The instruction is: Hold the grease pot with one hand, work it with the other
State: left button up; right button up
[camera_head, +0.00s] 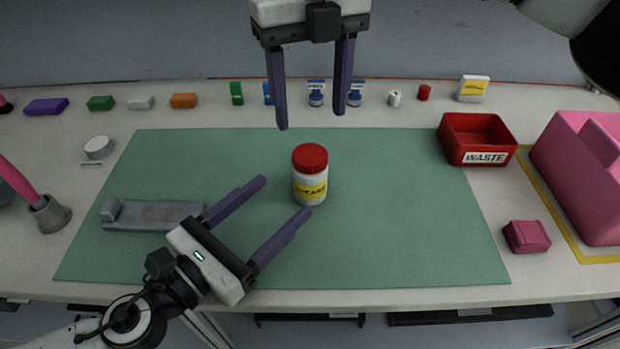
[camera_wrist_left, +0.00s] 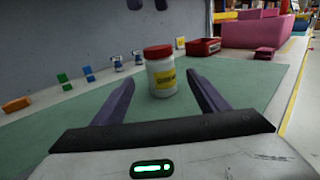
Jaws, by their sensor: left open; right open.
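The grease pot (camera_head: 310,184) is a white jar with a yellow label and a red lid (camera_head: 310,157). It stands upright on the green mat (camera_head: 400,230). My left gripper (camera_head: 285,195) is open, low over the mat, with its fingers pointing toward the pot from the lower left. In the left wrist view the pot (camera_wrist_left: 162,78) stands ahead, between and beyond the two fingertips. My right gripper (camera_head: 311,118) is open and empty, pointing down above and behind the pot's lid. Neither gripper appears to be closed on the pot.
A grey holder (camera_head: 155,216) lies on the mat at left. A red waste bin (camera_head: 477,140) and a pink bin (camera_head: 585,175) stand at right, near a dark pink block (camera_head: 526,237). Several small blocks and bottles line the back edge. The mat right of the pot is clear.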

aim_at(298, 182)
pick_arm(q)
jog(key=x, duration=0.9)
pick_arm(e)
jog(key=shift+s, duration=0.1)
pick_arm(q)
jog(key=c, duration=1.7)
grip_shut()
pick_arm(e)
jog(key=m, duration=0.4)
jog(key=shift+m, duration=0.4)
jog(key=m, duration=0.4)
jog(key=shift+f, duration=4)
